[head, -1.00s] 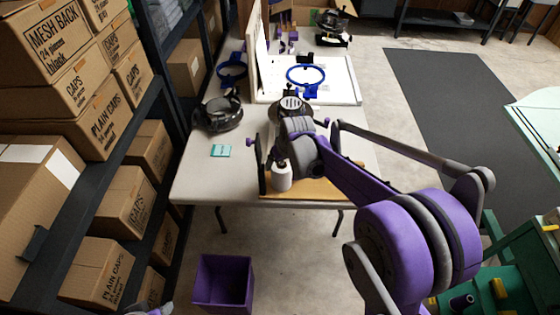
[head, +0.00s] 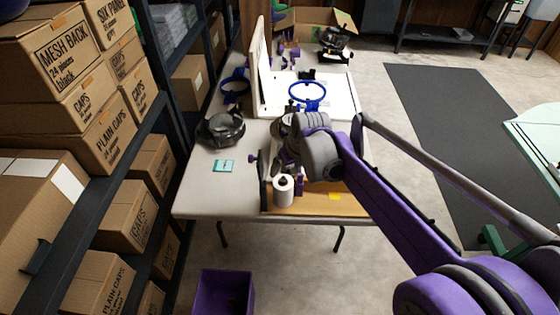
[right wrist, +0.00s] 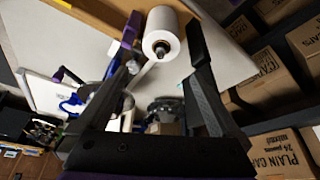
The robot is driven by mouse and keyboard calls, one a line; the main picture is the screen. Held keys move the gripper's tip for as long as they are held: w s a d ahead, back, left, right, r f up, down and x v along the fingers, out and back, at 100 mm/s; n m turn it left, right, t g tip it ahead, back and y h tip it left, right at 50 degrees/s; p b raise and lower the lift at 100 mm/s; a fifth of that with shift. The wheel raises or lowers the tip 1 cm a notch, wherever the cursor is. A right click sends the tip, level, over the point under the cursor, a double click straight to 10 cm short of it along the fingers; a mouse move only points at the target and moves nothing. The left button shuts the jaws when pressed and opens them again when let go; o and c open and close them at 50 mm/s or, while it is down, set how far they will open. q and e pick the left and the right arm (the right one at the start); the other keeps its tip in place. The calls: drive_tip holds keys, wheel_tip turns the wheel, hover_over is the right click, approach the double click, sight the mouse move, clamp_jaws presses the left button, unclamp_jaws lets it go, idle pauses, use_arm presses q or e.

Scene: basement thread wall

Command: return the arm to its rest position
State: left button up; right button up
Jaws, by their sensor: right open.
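My right arm reaches in from the lower right in the head view, its purple links crossing the front of the table. My right gripper (head: 290,160) is above the table's near end, partly hidden by the grey wrist. In the right wrist view its two dark fingers (right wrist: 163,30) stand apart and open. A white roll (head: 283,190) stands on the wooden board (head: 320,206) near the gripper. The roll also shows between the fingers in the right wrist view (right wrist: 162,32), and I cannot tell whether they touch it. My left gripper is not in view.
The table (head: 195,195) holds a teal packet (head: 223,166), a dark round item (head: 221,128) and a blue hoop (head: 307,91). Shelves of cartons (head: 120,210) line the left. A purple bin (head: 222,290) stands on the floor in front.

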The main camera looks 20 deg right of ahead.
drive_tip(key=s+a+r+p, duration=0.1)
drive_tip(key=s+a+p, duration=0.2)
drive_tip(key=s, duration=0.8)
drive_tip(key=s+a+p, duration=0.4)
drive_tip(key=s, duration=0.8)
drive_tip(key=shift+r+m+t, duration=0.4)
drive_tip(key=shift+s, duration=0.2)
